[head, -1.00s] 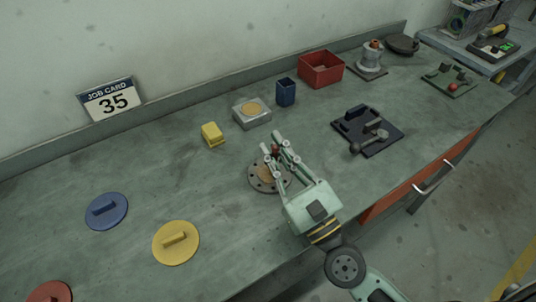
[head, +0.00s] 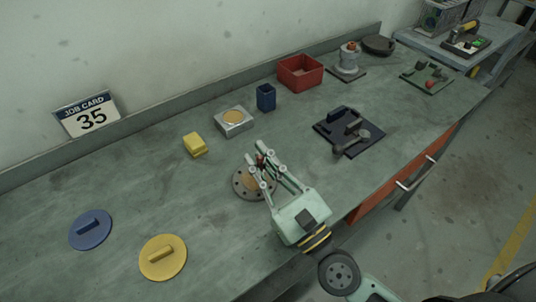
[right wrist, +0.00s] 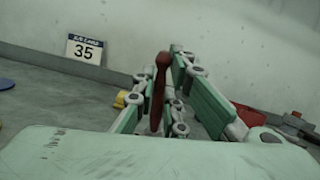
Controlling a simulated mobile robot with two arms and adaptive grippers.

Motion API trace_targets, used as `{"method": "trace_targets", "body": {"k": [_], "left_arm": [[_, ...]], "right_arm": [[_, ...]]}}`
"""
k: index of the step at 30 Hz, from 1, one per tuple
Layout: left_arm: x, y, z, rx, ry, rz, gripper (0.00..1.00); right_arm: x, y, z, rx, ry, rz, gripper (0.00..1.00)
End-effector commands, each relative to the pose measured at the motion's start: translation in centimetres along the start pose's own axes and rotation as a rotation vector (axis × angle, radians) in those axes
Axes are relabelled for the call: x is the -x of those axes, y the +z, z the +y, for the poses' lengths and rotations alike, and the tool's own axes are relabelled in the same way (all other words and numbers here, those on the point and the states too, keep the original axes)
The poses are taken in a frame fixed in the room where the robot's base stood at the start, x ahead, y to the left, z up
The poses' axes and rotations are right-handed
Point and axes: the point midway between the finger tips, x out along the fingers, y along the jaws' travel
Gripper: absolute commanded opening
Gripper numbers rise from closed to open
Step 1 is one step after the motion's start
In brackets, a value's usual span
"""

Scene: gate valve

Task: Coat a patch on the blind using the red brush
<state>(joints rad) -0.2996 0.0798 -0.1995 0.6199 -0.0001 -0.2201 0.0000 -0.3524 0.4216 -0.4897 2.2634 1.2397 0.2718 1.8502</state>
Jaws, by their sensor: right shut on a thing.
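The blind, a round grey flange with bolt holes around its rim (head: 241,188), lies on the bench, with a tan patch on its face partly hidden by my fingers. My right gripper (head: 262,170) is over it, shut on the red brush (right wrist: 159,88). In the right wrist view the brush stands roughly upright between the fingers. In the head view only a small red part of it shows at the fingertips. Whether its bristles touch the blind cannot be told. My left gripper is not in view.
Behind the blind are a yellow block (head: 195,144), a grey block with a tan round top (head: 234,121), a blue cup (head: 266,97) and a red bin (head: 300,72). A black tray (head: 349,132) is to the right. Blue (head: 90,230) and yellow (head: 163,257) lids lie left.

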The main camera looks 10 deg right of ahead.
Motion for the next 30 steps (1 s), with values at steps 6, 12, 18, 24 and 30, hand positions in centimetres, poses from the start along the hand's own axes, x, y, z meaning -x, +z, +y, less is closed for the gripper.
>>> {"method": "trace_targets", "body": {"k": [6,12,18,24,30], "left_arm": [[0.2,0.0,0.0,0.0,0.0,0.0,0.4],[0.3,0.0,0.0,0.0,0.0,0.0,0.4],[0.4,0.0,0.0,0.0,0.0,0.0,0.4],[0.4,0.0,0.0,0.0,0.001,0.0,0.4],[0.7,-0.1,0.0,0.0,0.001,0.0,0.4]], "right_arm": [[0.0,0.2,0.8,0.001,-0.001,-0.001,0.0],[0.0,0.5,2.1,-0.001,-0.001,-0.002,0.0],[0.0,0.7,3.7,-0.001,-0.002,-0.002,0.0],[0.0,0.7,4.0,0.002,-0.001,-0.002,0.0],[-0.1,1.0,3.9,0.002,-0.001,-0.002,0.0]]}}
